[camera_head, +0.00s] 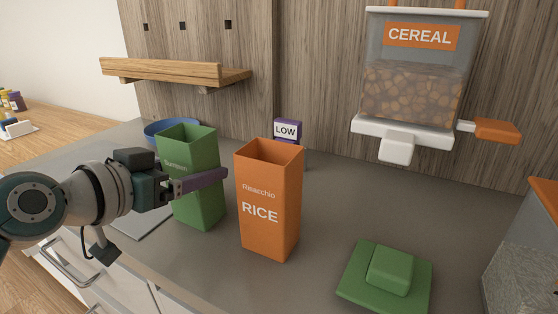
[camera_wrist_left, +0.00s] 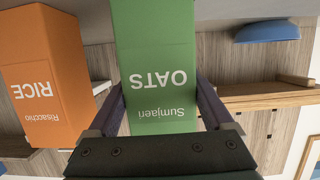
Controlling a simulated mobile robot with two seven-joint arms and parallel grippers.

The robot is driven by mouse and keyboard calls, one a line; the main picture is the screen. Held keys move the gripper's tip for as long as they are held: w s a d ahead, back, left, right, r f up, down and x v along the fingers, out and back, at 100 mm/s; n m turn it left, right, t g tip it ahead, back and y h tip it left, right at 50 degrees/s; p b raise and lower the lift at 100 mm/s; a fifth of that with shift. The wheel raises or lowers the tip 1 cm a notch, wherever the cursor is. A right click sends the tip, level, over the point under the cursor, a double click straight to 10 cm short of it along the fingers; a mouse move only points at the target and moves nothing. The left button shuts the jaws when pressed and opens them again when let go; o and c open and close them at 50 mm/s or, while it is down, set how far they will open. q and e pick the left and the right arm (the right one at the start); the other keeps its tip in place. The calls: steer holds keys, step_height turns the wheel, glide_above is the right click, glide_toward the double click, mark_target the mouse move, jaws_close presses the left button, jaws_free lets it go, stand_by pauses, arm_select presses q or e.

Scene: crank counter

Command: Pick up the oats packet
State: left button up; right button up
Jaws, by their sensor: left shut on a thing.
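The oats packet (camera_head: 195,205) is a tall green box with an open top, left of the middle of the head view. In the left wrist view the same packet (camera_wrist_left: 155,60) shows its OATS label upside down between the two fingers. My left gripper (camera_head: 205,180) is shut on it, with one purple finger across its near side. The packet is upright or nearly so; I cannot tell whether its base touches the counter. My right gripper is not in view.
An orange rice packet (camera_head: 268,215) stands close to the right. A blue bowl (camera_head: 158,130) and a LOW sign (camera_head: 287,130) are behind. A green lidded block (camera_head: 385,285) lies at the front right, below the cereal dispenser (camera_head: 412,90). A wooden shelf (camera_head: 165,70) hangs on the wall.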

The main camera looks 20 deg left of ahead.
arm_select(q)
steer(key=c, duration=0.5)
